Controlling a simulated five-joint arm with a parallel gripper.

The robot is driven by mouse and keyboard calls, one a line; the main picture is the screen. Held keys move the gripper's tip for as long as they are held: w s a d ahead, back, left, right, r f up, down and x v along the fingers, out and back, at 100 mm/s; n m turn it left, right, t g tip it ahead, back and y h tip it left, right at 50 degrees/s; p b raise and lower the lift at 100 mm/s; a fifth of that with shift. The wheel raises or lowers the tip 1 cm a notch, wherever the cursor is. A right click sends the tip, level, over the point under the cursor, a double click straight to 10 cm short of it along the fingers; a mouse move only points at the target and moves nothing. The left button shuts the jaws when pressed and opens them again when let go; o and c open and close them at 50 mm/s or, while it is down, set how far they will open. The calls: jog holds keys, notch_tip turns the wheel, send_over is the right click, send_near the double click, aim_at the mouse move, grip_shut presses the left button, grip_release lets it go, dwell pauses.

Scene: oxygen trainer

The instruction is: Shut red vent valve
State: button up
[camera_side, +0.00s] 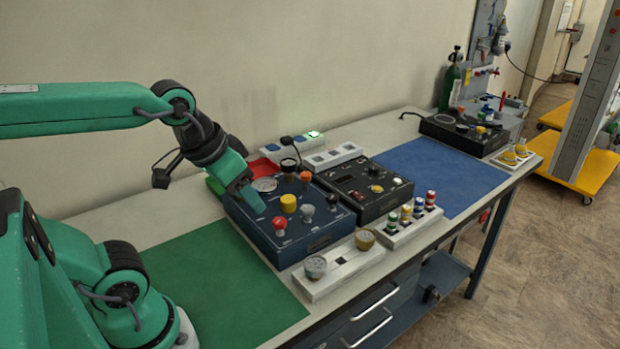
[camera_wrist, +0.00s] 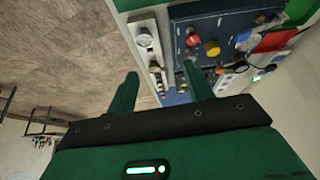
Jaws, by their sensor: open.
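The red vent valve is a red knob (camera_side: 280,223) standing on the near left part of a dark blue panel box (camera_side: 310,238). In the wrist view the red knob (camera_wrist: 192,40) shows on the blue panel, above the right finger's tip. My gripper (camera_side: 256,205) is over the left part of the panel, up and left of the red knob in the side view. In the wrist view my gripper (camera_wrist: 160,78) has its fingers apart with nothing held between them. The fingers look clear of the red knob; their exact height cannot be told.
A yellow knob (camera_side: 289,203) is close to the red one, with a grey knob (camera_side: 307,213) to its right. A white strip with gauges (camera_side: 340,268) lies in front. A black panel (camera_side: 368,188) stands to the right. The green mat (camera_side: 220,285) is clear.

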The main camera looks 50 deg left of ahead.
jog(key=w+a+f+n+g, duration=0.3)
jog(key=w+a+n, duration=0.1)
jog(key=w, duration=0.3)
jog(key=n+g, duration=0.2)
jog(key=n, duration=0.2)
send_over(280, 219)
notch_tip(280, 219, down, 5)
jog(key=shift+f, duration=0.2)
jog(key=shift+f, duration=3.75)
jog(key=c, duration=1)
